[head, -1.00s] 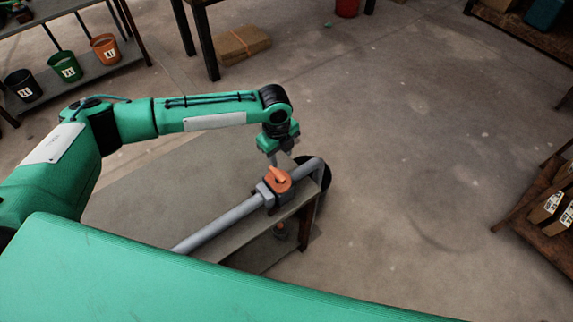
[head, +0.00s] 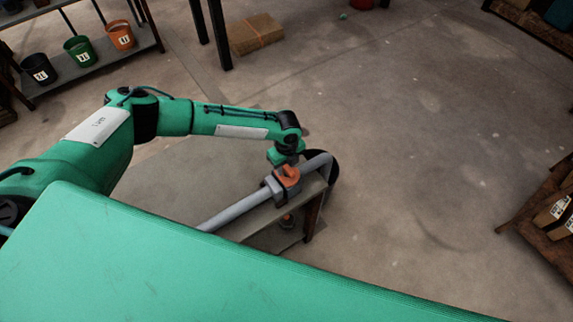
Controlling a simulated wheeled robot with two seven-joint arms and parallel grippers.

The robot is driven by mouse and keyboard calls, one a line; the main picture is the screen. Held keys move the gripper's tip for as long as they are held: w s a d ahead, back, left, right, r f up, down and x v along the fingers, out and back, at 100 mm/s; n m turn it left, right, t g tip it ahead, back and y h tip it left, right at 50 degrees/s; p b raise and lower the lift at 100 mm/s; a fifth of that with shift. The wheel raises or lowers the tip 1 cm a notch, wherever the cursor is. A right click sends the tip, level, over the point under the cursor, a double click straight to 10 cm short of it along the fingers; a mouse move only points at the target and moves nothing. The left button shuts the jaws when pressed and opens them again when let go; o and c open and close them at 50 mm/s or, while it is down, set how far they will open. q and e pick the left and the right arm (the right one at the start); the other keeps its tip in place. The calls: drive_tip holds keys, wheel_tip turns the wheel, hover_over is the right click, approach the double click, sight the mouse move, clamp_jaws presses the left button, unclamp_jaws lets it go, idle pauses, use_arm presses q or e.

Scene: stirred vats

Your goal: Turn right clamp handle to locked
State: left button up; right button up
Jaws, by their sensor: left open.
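An orange clamp handle (head: 287,176) sits on a grey clamp around a grey pipe (head: 232,211) at the right end of the table. My left gripper (head: 284,165) is right at the handle, above and just behind it in the head view. It is open. Its fingertips are small and partly hidden by the handle, so I cannot tell whether they touch it. A second orange part (head: 287,220) shows low below the table edge. My right gripper is out of view.
The grey table (head: 165,175) lies under my left arm, mostly bare. A shelf with several buckets (head: 79,48) stands at the upper left. A cardboard box (head: 257,34) lies on the floor behind. The floor to the right is clear up to a wooden rack (head: 540,210).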

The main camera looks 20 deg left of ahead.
use_arm(q)
drive_tip(key=shift+f, duration=0.65)
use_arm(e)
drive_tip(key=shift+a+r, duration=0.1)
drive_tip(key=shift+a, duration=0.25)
use_arm(q)
clamp_jaws()
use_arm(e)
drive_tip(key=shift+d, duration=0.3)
